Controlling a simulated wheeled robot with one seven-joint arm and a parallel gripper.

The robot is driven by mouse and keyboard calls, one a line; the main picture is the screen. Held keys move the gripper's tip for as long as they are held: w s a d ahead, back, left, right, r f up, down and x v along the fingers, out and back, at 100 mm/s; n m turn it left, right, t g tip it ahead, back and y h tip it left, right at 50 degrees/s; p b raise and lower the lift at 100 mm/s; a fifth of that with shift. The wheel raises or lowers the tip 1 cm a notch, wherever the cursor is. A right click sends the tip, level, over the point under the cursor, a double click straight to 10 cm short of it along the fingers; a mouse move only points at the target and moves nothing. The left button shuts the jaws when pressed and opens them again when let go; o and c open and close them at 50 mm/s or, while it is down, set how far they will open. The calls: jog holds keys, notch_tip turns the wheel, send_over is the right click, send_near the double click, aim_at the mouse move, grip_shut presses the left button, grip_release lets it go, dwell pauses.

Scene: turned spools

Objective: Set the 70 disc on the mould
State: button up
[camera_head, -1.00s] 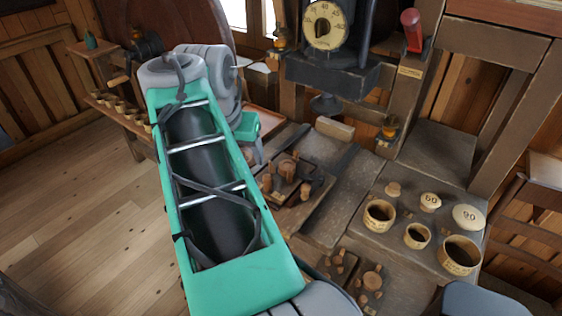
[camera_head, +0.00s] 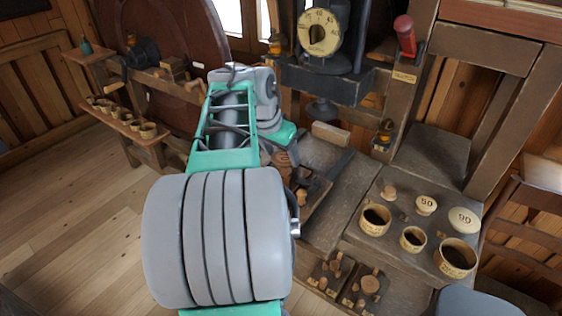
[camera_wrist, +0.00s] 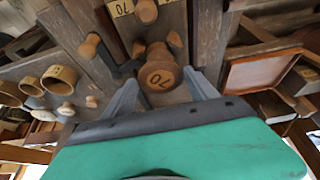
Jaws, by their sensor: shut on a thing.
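Wooden knobs (camera_wrist: 146,11) and small 70 labels (camera_wrist: 120,8) show just beyond the disc. In the head view my arm covers most of the gripper, which is over the dark wooden stand at the bench middle. I cannot tell which part there is the mould, or whether the disc touches it.
On the right bench stand round wooden cups (camera_head: 375,219) and discs marked 90 (camera_head: 464,220) and seemingly 60 (camera_head: 426,205). Pegged blocks (camera_head: 361,288) lie at the bench front. A dial press (camera_head: 318,33) stands behind. The floor at left is clear.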

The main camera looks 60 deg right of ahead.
aim_at(280, 159)
jog(key=shift+w+d+f+p, duration=0.1)
jog(key=shift+d+f+p, duration=0.05)
jog(key=shift+f, duration=0.85)
jog(key=shift+w+d+f+p, duration=0.1)
jog(key=shift+f+p, duration=0.05)
jog(key=shift+f, duration=0.8)
jog(key=o, duration=1.3)
